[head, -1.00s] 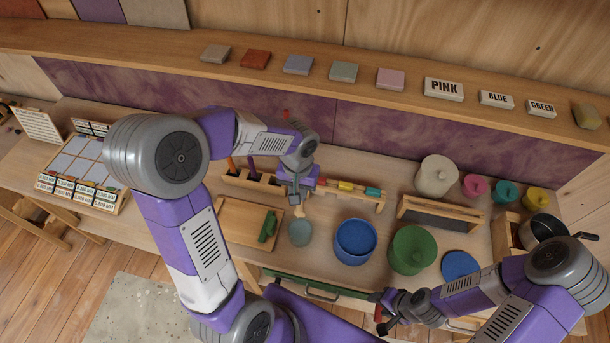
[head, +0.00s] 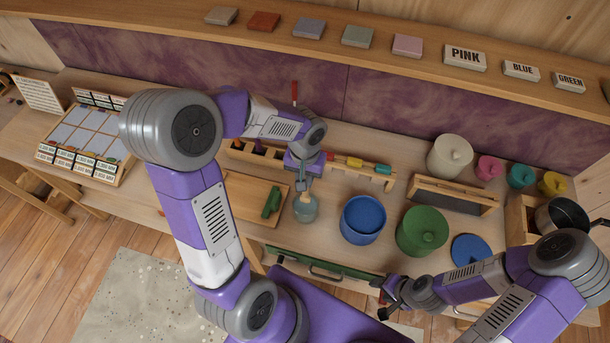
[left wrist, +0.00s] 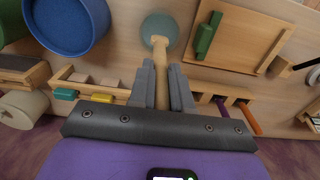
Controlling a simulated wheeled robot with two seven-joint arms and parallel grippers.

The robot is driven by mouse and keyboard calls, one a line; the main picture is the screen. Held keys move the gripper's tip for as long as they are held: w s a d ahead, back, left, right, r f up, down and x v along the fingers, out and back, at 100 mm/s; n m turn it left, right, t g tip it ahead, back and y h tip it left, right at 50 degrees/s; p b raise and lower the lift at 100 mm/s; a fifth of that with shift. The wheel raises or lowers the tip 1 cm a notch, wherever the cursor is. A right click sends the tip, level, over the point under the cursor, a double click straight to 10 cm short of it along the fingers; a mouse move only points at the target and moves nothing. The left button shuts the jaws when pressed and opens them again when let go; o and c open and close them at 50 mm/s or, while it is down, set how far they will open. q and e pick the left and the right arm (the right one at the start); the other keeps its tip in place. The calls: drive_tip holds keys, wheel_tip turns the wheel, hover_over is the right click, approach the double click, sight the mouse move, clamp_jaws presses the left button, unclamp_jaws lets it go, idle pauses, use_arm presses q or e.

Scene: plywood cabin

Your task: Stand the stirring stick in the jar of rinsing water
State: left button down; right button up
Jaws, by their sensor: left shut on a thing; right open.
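The stirring stick (left wrist: 173,80), pale wood with a wider end, is held in my left gripper (head: 302,180). The gripper is shut on it, and in the left wrist view the stick runs between the two grey fingers (left wrist: 162,88). The jar of rinsing water (head: 306,212), a small grey-green glass, stands on the bench below the gripper. It also shows in the left wrist view (left wrist: 158,24). The stick's lower end overlaps the jar in both views; I cannot tell whether it is inside. My right gripper (head: 384,290) is open near the bench's front edge.
A wooden rack (head: 240,150) lies behind. A green-fronted drawer (head: 325,265) is below the front edge.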

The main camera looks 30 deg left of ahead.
use_arm(q)
drive_tip(key=shift+f+b, duration=2.15)
drive_tip(key=shift+f, duration=0.4)
drive_tip(key=c, duration=1)
unclamp_jaws()
wheel_tip(320, 180, up, 8)
drive_tip(key=shift+f+p, duration=0.15)
drive_tip(key=shift+p, duration=0.35)
